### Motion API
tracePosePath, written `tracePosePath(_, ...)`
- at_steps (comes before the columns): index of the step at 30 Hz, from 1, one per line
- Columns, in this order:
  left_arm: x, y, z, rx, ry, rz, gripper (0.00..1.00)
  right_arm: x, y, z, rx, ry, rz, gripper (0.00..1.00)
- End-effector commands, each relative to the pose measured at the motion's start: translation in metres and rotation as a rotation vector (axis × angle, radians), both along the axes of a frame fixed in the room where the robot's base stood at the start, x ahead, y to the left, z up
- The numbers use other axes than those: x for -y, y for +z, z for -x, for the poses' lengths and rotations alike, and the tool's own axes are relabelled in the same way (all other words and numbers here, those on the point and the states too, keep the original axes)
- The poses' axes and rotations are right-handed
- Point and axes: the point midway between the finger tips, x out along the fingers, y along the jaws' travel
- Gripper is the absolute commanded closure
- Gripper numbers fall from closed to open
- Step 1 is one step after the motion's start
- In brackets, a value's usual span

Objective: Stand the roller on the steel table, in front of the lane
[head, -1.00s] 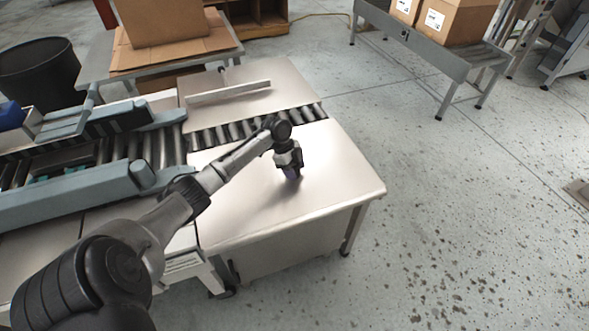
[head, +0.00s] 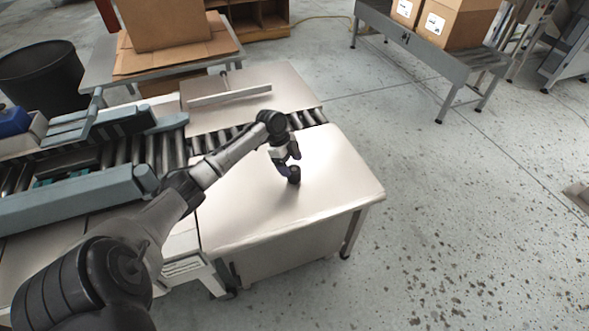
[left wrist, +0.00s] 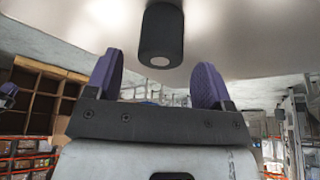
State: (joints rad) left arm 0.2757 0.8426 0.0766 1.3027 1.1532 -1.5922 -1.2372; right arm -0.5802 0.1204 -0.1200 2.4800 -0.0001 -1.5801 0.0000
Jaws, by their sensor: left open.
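The roller (head: 294,176) is a short black cylinder standing upright on the steel table (head: 325,185), in front of the roller lane (head: 225,137). The left wrist view shows the roller (left wrist: 162,38) with a pale round spot in its end face. My left gripper (head: 288,160) is just above and beside the roller. Its purple fingers (left wrist: 158,82) are spread wide and empty, with the roller beyond the gap between them and apart from them. My right gripper is out of view.
A pale straight bar (head: 230,94) lies on the table behind the lane. A blue-grey conveyor (head: 75,195) adjoins the table at left. Cartons (head: 165,22) stand behind. The table's right and front parts are clear up to the edge.

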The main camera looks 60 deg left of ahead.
Motion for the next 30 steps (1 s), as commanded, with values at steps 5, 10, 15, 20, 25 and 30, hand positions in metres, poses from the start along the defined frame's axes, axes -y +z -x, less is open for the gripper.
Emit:
tracePosePath(5,-0.011,0.034,0.007,0.001,0.001,-0.002,0.25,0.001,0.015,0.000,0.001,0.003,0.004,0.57)
tracePosePath(10,-0.018,0.054,0.011,-0.001,0.000,-0.001,0.25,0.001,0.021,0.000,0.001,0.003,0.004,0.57)
tracePosePath(15,-0.022,0.064,0.014,-0.001,0.000,-0.001,0.25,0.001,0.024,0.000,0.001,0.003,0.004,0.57)
tracePosePath(20,-0.023,0.067,0.014,0.000,0.000,0.000,0.25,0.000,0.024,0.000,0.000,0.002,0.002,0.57)
tracePosePath(25,-0.023,0.067,0.014,0.000,0.000,0.000,0.25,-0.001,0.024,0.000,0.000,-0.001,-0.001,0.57)
tracePosePath(30,-0.018,0.063,0.015,-0.011,0.003,-0.007,0.25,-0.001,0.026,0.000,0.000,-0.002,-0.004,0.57)
